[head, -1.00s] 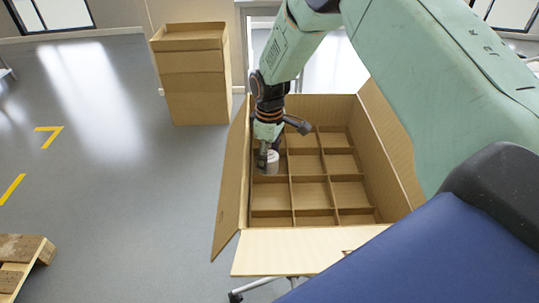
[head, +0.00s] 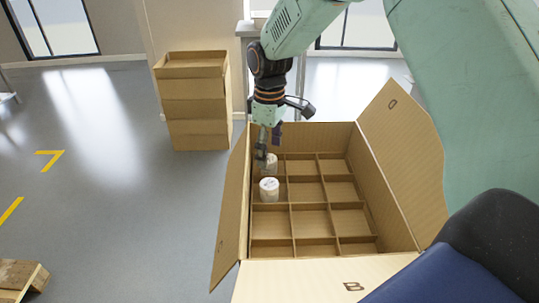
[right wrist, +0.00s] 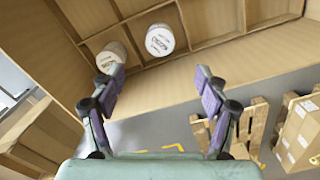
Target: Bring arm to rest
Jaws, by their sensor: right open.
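My right gripper (head: 268,146) is open and empty over the left back part of the divided cardboard box (head: 297,259). In the right wrist view its two fingers (right wrist: 160,80) stand wide apart with nothing between the tips. A white lidded jar (head: 269,189) stands in the left column of compartments. A second white jar (head: 271,163) is behind it, partly hidden by a finger. Both jars show in the right wrist view, one at the top middle (right wrist: 160,40) and one close to the left fingertip (right wrist: 111,56). My left gripper is out of view.
The box's side flaps (head: 232,205) stand open. Its other visible compartments look empty. A stack of cardboard boxes (head: 195,105) stands behind on the left. A wooden pallet (head: 20,277) lies at lower left. The floor left of the box is mostly clear.

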